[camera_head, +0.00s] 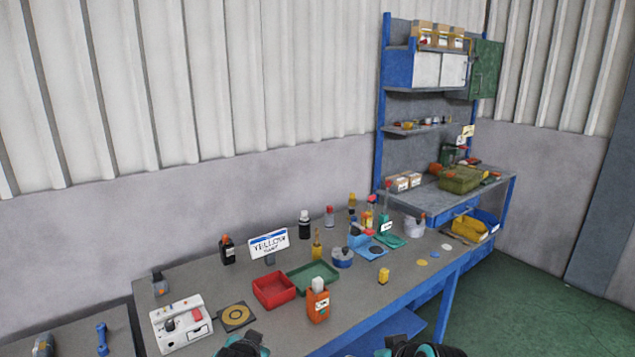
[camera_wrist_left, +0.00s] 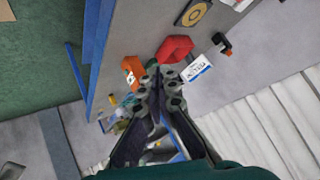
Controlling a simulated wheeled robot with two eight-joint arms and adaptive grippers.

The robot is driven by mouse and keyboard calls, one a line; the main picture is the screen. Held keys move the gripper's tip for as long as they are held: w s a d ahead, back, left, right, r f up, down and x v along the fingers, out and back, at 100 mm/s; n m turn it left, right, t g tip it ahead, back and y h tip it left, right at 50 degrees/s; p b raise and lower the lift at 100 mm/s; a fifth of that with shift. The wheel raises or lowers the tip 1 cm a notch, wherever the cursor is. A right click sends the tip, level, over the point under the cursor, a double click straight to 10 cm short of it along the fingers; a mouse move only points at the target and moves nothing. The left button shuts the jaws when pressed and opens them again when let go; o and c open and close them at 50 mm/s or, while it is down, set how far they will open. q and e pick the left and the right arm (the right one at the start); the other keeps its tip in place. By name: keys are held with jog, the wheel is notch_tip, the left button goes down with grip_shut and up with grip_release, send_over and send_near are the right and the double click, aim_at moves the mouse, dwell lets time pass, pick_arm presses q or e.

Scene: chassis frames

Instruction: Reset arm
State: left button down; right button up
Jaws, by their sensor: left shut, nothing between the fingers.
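My left gripper (camera_wrist_left: 161,78) fills the lower middle of the left wrist view. Its two dark fingers are together, with nothing held between them. In the head view only dark and teal parts of my arms show at the bottom edge, one left of centre and one to the right. The fingertips are cut off there, so the right gripper's jaws are hidden.
A blue shelf unit (camera_head: 398,68) stands at the back right. Green floor (camera_head: 560,310) is clear at right.

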pick_arm(q)
jog(key=s+a+f+n+g, duration=0.1)
jog(key=s+f+n, duration=0.1)
jog(key=s, duration=0.8)
jog(key=s+a+f+n+g, duration=0.2)
jog(key=s, duration=0.8)
jog(key=shift+a+h, duration=0.15)
jog(key=shift+h, duration=0.15)
pick_arm(e)
jog(key=s+d+f+m+h, duration=0.1)
jog(key=s+d+f, duration=0.1)
jog(key=s, duration=0.6)
jog(key=s+d+f+m+g+h, duration=0.1)
jog(key=s+d+f+h, duration=0.1)
jog(key=s, duration=0.5)
jog(key=shift+s+d+f+m, duration=0.4)
jog(key=shift+d+f, duration=0.15)
jog(key=shift+d, duration=0.45)
